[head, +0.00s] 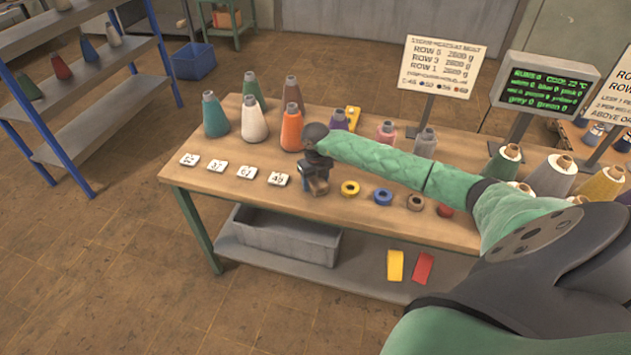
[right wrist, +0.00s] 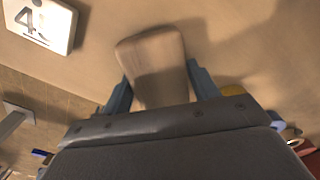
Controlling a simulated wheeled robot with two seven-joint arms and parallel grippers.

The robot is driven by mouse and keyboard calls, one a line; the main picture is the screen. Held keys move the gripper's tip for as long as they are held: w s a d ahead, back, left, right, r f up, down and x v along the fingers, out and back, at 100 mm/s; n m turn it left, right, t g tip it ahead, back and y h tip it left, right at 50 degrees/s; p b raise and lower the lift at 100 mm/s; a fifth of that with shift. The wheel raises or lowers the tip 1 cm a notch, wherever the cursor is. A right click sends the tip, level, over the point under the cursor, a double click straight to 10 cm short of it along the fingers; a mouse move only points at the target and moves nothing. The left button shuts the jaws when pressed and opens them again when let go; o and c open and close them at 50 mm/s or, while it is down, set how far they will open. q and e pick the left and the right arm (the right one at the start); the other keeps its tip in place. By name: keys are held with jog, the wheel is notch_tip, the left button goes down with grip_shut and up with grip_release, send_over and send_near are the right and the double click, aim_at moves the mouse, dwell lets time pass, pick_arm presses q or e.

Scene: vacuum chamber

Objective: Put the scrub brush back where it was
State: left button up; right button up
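The scrub brush (head: 317,187) shows as a small brown wooden block at the front edge of the table, right of the number cards. My right gripper (head: 313,172) points down over it, with its blue fingers on either side. In the right wrist view the brush (right wrist: 152,55) sits between the two fingers, which look closed on its sides. Its bristles are hidden, and I cannot tell whether it touches the tabletop. My left gripper is not in view.
The wooden table (head: 225,185) carries several yarn cones, such as an orange one (head: 292,130), behind my gripper. White number cards (head: 247,172) lie to the left; a yellow ring (head: 349,188) and a blue ring (head: 382,196) lie to the right. Signs stand at the back.

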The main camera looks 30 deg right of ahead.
jog(key=shift+o, duration=1.1)
jog(key=shift+r, duration=0.15)
